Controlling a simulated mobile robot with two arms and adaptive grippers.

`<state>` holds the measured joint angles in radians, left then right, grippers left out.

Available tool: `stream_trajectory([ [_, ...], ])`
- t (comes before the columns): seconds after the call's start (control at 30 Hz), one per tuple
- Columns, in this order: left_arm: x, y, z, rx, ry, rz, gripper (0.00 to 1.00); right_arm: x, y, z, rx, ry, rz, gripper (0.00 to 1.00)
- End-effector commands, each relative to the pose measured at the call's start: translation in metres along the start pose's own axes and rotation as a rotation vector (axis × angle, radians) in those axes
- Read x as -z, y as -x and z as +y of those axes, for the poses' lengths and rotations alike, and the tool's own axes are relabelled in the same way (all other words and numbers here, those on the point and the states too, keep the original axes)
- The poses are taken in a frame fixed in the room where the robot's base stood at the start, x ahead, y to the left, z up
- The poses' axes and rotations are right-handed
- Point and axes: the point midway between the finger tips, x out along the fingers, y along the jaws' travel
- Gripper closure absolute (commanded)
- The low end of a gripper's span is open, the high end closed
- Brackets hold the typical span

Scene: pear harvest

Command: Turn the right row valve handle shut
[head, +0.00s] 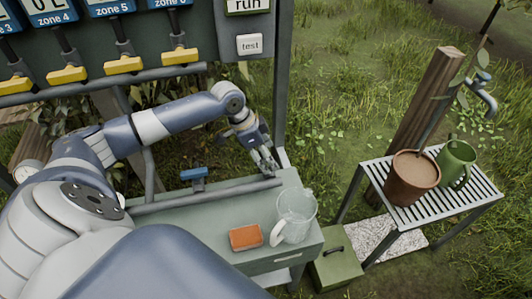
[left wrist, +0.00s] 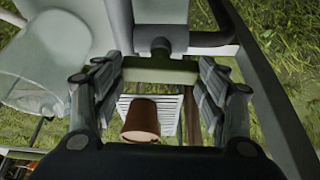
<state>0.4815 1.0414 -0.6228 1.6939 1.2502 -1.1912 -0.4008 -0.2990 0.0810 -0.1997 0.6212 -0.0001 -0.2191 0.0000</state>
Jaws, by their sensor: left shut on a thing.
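My left gripper (head: 268,167) reaches down to the right end of the low grey pipe (head: 222,190) on the bench. In the left wrist view, a green valve handle (left wrist: 160,72) spans the gap between its fingers, and the gripper (left wrist: 160,98) is shut on it. The handle lies crosswise in that view, under a dark round stem (left wrist: 161,46). In the head view the gripper hides this handle. A blue valve handle (head: 194,174) stands farther left on the same pipe, apart from the gripper. My right gripper is not in view.
A clear pitcher (head: 295,215) and an orange sponge-like block (head: 246,237) stand on the bench near the gripper. Yellow handles (head: 124,65) hang on the panel above. A grey post (head: 283,80) rises close behind. At right, a slatted table (head: 455,212) holds a brown pot (head: 412,180).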

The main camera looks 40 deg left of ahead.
Motion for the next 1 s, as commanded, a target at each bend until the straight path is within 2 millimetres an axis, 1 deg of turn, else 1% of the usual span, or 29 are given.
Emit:
stream_trajectory([
  [0.03, 0.0, 0.001, 0.0, -0.011, -0.023, -0.002, 0.57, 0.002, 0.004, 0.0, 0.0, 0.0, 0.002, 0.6],
  [0.2, 0.001, 0.001, -0.001, -0.061, -0.138, -0.001, 0.57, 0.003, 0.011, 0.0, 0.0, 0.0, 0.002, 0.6],
  [0.43, 0.001, -0.001, -0.002, -0.144, -0.335, 0.0, 0.57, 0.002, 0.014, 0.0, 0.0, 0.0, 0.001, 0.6],
  [0.67, 0.002, -0.002, -0.003, -0.227, -0.539, 0.002, 0.57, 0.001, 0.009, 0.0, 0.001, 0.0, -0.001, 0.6],
  [1.0, 0.003, -0.004, -0.004, -0.351, -0.839, 0.002, 0.57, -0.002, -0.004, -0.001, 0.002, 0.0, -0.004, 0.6],
])
